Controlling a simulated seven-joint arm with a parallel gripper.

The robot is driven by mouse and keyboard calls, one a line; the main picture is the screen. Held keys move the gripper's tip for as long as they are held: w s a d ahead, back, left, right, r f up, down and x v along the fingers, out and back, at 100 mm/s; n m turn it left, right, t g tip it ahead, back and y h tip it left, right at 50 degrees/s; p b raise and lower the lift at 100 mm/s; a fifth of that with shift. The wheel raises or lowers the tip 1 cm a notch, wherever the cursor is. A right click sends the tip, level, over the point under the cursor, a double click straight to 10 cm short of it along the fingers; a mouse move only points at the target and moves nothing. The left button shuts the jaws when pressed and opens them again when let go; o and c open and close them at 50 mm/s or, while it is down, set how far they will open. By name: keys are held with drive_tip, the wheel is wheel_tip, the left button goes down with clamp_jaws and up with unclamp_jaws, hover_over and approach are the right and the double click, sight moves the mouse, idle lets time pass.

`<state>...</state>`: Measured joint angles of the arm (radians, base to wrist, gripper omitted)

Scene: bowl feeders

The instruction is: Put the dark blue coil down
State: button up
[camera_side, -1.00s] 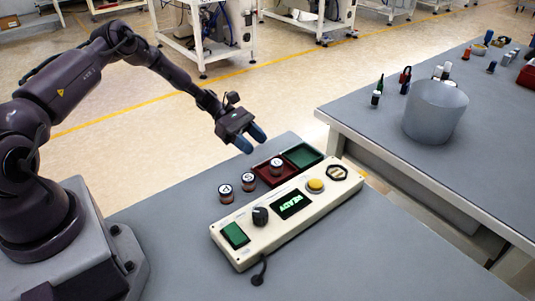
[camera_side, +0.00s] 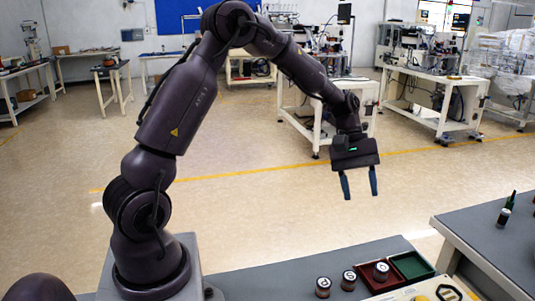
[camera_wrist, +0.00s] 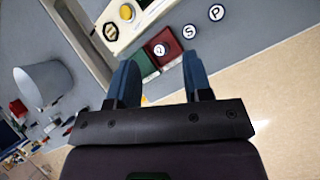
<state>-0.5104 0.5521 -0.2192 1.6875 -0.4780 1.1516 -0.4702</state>
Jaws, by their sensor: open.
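My gripper (camera_side: 360,196) is open, its two blue fingers apart with nothing between them. It points down and hangs above and behind the table with the trays. In the wrist view the open fingers (camera_wrist: 160,62) frame a dark red tray (camera_wrist: 168,38) and a green tray (camera_wrist: 143,66). One small round piece with a white lettered top (camera_wrist: 160,49) is in the red tray. Two more, marked S (camera_wrist: 190,31) and P (camera_wrist: 217,12), stand beside it on the table. I cannot pick out a dark blue coil in either current view.
A cream control panel (camera_wrist: 92,12) with a yellow button (camera_wrist: 127,12) lies beside the trays. A grey bin (camera_wrist: 45,85) stands on the other table, near several small items.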

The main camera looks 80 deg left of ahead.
drive_tip(key=s+d+r+m+t+y, duration=0.2)
drive_tip(key=s+r+m, duration=0.4)
drive_tip(key=s, duration=0.4)
drive_tip(key=s+d+r+m+t+y, duration=0.3)
drive_tip(key=s+r+m+y, duration=0.1)
drive_tip(key=s, duration=0.7)
wheel_tip(320, 180, up, 2)
drive_tip(key=shift+r+m+t+y, duration=0.1)
drive_tip(key=shift+m+t+y, duration=0.2)
drive_tip(key=shift+m, duration=0.6)
